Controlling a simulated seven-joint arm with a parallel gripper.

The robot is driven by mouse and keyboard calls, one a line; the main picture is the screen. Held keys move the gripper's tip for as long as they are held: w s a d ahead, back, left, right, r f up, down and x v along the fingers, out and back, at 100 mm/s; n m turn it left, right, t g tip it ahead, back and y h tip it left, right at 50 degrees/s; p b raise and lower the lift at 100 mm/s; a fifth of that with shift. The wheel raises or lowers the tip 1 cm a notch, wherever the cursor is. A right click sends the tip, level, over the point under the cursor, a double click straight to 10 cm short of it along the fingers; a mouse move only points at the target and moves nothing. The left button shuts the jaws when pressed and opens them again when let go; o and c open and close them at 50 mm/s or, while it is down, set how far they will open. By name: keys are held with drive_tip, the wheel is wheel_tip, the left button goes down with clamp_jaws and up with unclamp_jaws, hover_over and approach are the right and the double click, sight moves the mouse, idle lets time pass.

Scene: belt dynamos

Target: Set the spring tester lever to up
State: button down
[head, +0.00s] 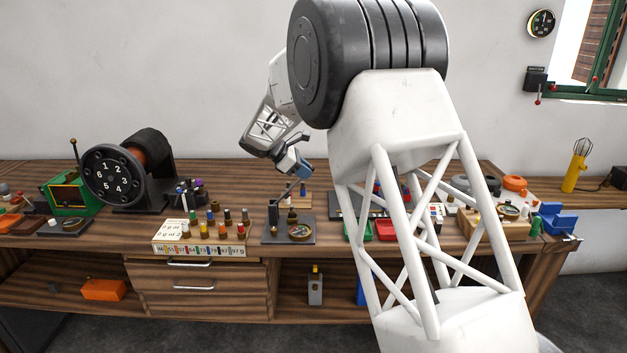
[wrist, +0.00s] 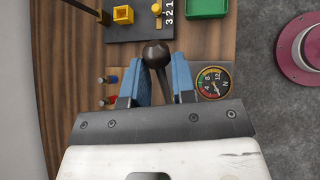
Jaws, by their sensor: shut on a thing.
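The spring tester (head: 289,239) is a dark plate with a post and a round gauge on the workbench. The gauge (wrist: 213,82) shows at the right in the wrist view, marked in N. The lever (head: 284,195) slants up and to the right from the post towards my gripper (head: 301,171). In the wrist view the lever's dark ball knob (wrist: 156,53) stands between the blue fingers of my gripper (wrist: 160,72). The fingers are shut on the lever just below the knob. The lever's lower part is hidden by the gripper in the wrist view.
Small colored pegs on a labelled box (head: 199,238) stand left of the tester. A number dial (head: 105,175) and a green box (head: 72,195) are further left. Red and green trays (head: 386,230) lie to the right, partly behind my arm. A yellow block (wrist: 123,14) sits beyond the knob.

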drive_tip(key=a+r+n+t+h, duration=0.1)
drive_tip(key=a+r+h, duration=0.1)
drive_tip(key=a+h, duration=0.8)
drive_tip(key=shift+a+r+n+t+h, duration=0.3)
drive_tip(key=shift+a+r+n+t, duration=0.1)
drive_tip(key=shift+a, duration=2.1)
drive_tip(key=c, duration=1.1)
unclamp_jaws()
drive_tip(key=shift+o, duration=0.7)
